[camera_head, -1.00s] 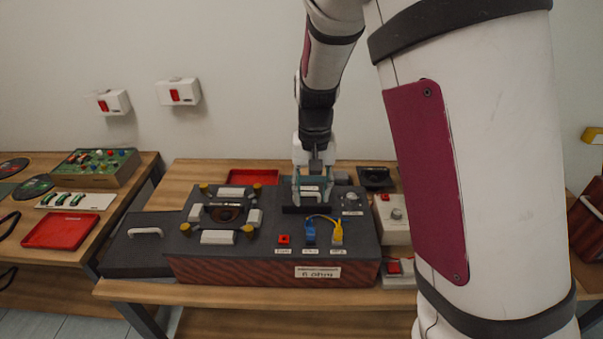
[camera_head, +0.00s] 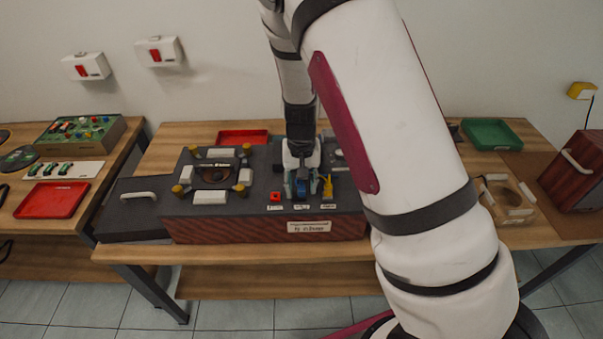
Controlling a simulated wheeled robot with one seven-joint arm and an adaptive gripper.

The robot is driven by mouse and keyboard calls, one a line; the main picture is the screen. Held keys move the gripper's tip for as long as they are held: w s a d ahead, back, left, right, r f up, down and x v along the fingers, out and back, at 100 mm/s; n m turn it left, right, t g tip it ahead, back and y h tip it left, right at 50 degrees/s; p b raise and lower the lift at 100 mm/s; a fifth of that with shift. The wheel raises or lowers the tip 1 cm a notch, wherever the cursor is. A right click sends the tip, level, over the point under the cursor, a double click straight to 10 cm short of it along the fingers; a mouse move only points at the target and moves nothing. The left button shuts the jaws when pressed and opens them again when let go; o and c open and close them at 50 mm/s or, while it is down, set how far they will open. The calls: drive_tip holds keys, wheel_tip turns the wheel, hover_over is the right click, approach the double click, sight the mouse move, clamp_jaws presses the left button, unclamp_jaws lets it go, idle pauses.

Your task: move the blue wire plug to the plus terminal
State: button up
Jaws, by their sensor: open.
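The blue wire plug (camera_head: 301,189) is mostly hidden behind and between the fingers of my gripper (camera_head: 302,184), on top of the dark hifi box (camera_head: 240,207). My gripper points down at the plug from above and is open; I cannot tell whether the fingers touch it. A yellow plug (camera_head: 327,187) stands just to the right of it. A red terminal (camera_head: 276,196) sits to the left with nothing in it. Small white labels lie in front of these three spots, too small to read, so I cannot tell which is plus.
A round driver ringed by white blocks and yellow knobs (camera_head: 246,151) is on the box's left part. A red tray (camera_head: 243,137) lies behind it. My arm covers the box's right end. A green tray (camera_head: 491,134) and a wooden piece (camera_head: 508,198) are at the right.

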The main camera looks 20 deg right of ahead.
sight(301, 186)
drive_tip(key=shift+f, duration=0.5)
clamp_jaws()
drive_tip(key=c, duration=0.7)
unclamp_jaws()
clamp_jaws()
drive_tip(key=shift+r+p, duration=0.3)
drive_tip(key=shift+r, duration=0.35)
drive_tip(key=shift+r+p, duration=0.65)
drive_tip(key=shift+r, duration=1)
